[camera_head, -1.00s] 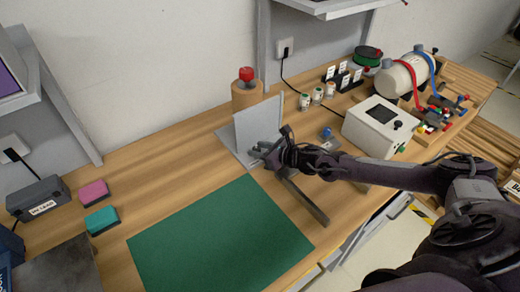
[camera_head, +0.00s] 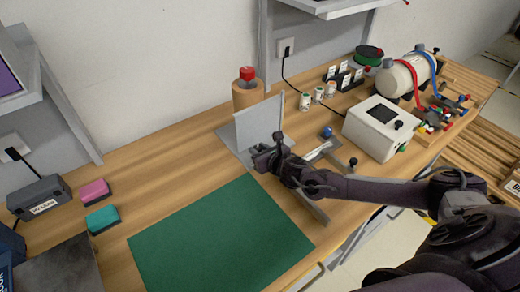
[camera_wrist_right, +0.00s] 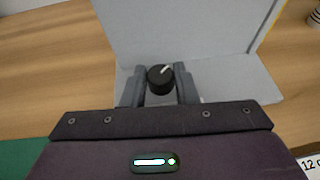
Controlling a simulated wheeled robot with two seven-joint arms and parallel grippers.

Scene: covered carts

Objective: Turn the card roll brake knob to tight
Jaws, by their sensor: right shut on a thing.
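The black knob (camera_wrist_right: 160,78) shows in the right wrist view, with a white pointer mark tilted up to the right. It sits in front of the upright grey panel (camera_wrist_right: 185,25). My right gripper (camera_wrist_right: 161,88) is shut on the knob, one finger on each side. In the head view my right gripper (camera_head: 262,152) is at the foot of the grey panel (camera_head: 260,122) and hides the knob. A brown card roll (camera_head: 246,95) with a red top (camera_head: 247,73) stands behind the panel. My left gripper is not in view.
A green mat (camera_head: 215,240) lies in front of the panel. Pink (camera_head: 95,190) and teal (camera_head: 102,219) blocks are at the left. A white box (camera_head: 380,128) and a blue ball-topped piece (camera_head: 327,131) are at the right.

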